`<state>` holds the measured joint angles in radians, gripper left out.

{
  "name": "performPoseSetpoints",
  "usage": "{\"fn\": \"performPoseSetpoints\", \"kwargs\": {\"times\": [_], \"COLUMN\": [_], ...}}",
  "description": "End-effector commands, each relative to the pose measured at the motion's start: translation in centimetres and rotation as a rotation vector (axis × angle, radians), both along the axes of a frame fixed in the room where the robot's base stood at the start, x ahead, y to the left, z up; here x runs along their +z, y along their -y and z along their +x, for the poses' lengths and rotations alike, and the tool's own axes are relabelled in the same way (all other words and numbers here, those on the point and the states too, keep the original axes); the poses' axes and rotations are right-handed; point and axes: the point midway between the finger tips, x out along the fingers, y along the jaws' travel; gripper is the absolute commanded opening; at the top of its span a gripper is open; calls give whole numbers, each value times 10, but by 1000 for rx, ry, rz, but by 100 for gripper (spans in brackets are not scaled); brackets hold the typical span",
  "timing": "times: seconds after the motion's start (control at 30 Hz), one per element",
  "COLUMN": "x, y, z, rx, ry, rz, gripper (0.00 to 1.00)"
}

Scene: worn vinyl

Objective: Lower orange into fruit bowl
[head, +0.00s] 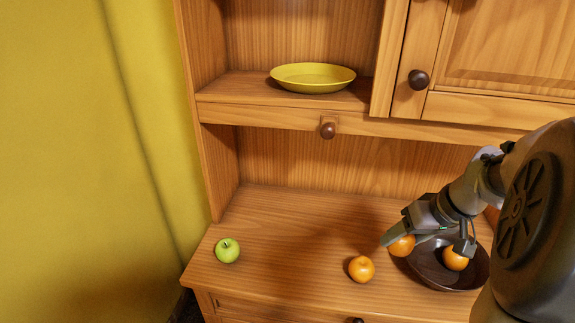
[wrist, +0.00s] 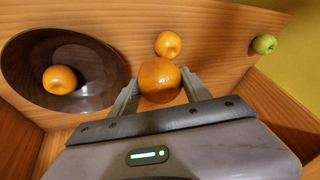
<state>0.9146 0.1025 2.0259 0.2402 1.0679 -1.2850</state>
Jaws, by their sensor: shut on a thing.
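My gripper (head: 428,243) is shut on an orange (head: 402,246), which also shows between the two fingers in the wrist view (wrist: 160,80). The dark brown fruit bowl (head: 428,270) stands on the right of the counter. In the head view the held orange overlaps the bowl's left rim; in the wrist view it appears just right of the bowl (wrist: 101,84). Its exact height is hard to tell. Another orange (head: 456,258) lies inside the bowl, also visible in the wrist view (wrist: 60,80). My gripper and arm partly hide the bowl in the head view.
A loose orange (head: 361,269) sits on the counter (head: 290,255) left of the bowl. A green apple (head: 227,250) sits farther left, with clear counter between them. A yellow dish (head: 313,78) rests on the shelf above. The cupboard door (head: 490,50) is at upper right.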

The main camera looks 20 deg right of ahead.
Motion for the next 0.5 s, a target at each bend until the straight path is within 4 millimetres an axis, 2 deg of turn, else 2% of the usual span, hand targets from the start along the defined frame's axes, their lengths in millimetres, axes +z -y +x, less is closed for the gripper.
{"fn": "performPoseSetpoints", "kwargs": {"times": [0.3,0.5], "x": [-1,-6], "y": [88,129], "z": [6,8], "rx": [-2,0], "ry": [-2,-1], "rz": [2,1], "gripper": [9,9]}}
